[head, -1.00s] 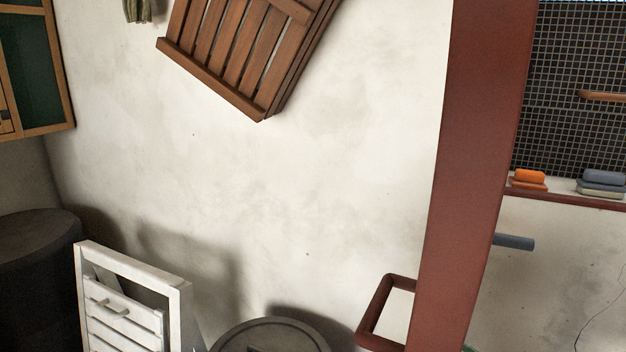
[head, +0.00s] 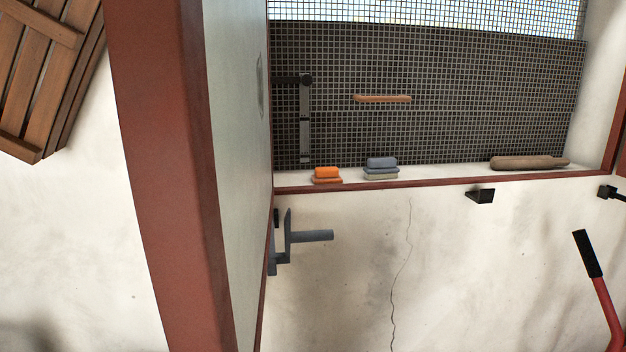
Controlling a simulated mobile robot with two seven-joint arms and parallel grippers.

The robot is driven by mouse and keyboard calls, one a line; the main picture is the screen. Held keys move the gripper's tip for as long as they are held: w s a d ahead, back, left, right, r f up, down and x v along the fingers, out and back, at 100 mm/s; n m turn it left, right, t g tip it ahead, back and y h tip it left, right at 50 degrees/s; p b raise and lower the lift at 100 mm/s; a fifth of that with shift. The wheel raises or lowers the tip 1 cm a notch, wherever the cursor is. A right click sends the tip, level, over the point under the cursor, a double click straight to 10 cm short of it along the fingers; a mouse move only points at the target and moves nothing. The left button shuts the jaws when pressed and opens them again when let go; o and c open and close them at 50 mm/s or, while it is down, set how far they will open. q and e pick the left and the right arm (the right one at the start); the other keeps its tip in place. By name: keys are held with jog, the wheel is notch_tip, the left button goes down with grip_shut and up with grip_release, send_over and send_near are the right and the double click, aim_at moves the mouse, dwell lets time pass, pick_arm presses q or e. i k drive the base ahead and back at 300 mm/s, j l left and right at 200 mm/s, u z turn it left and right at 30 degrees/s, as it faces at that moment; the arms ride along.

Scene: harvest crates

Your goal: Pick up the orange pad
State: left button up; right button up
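The orange pad (head: 326,172) lies on top of a darker reddish-orange pad (head: 327,181) at the left end of the window sill (head: 430,178). Dark mesh stands behind it. Neither of my grippers shows in the head view.
A blue-grey pad (head: 381,162) on a pale one sits right of the orange pad; a brown roll (head: 529,162) lies further right. An open red-edged shutter (head: 165,180) stands out at the left. A grey handle (head: 310,236) juts below the sill. A red tool with black grip (head: 588,254) is at right.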

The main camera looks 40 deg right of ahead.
aim_at(323, 175)
jog(key=z, duration=1.25)
